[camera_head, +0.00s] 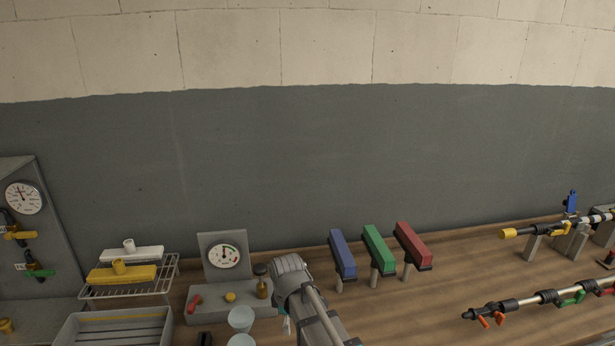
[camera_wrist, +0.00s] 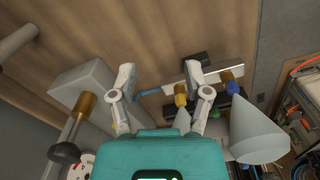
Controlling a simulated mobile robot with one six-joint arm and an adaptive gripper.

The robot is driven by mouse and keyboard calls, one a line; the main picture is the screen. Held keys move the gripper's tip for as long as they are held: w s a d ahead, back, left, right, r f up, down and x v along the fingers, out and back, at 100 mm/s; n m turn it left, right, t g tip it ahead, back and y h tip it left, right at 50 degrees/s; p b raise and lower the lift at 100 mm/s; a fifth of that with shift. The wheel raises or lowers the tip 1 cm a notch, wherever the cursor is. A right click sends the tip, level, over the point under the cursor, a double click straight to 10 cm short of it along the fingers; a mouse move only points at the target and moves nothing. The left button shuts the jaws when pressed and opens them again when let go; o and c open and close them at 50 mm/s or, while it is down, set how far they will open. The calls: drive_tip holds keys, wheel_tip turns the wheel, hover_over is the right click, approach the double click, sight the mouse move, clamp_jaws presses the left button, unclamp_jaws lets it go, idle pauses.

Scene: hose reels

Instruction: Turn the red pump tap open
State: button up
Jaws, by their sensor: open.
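A small red tap (camera_head: 193,303) sits at the left end of a grey pump block (camera_head: 212,300). The block carries a gauge panel (camera_head: 224,257), a yellow knob (camera_head: 230,296) and a brass post with a dark knob (camera_head: 262,282). My gripper is mostly hidden behind my arm in the head view, just right of the block. In the wrist view my gripper (camera_wrist: 160,80) is open, with nothing between its fingers. The grey block (camera_wrist: 85,80) and the brass post (camera_wrist: 84,106) show left of the fingers there. I cannot make out the red tap in the wrist view.
Pale cones (camera_head: 241,319) stand in front of the block; one (camera_wrist: 258,138) is right of my fingers. A wire rack (camera_head: 130,291) and tray (camera_head: 115,328) are at left. Blue (camera_head: 342,254), green (camera_head: 378,249) and red (camera_head: 413,245) blocks stand on posts at right. Pipes lie farther right.

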drive_tip(key=s+d+f+m+b, duration=0.2)
drive_tip(key=s+d+m, duration=0.1)
drive_tip(key=d+m, duration=0.5)
drive_tip(key=s+d+f+m+b, duration=0.2)
drive_tip(key=d+m, duration=0.6)
drive_tip(key=d, duration=0.6)
drive_tip(key=shift+s+f, duration=0.25)
drive_tip(key=shift+s, duration=0.3)
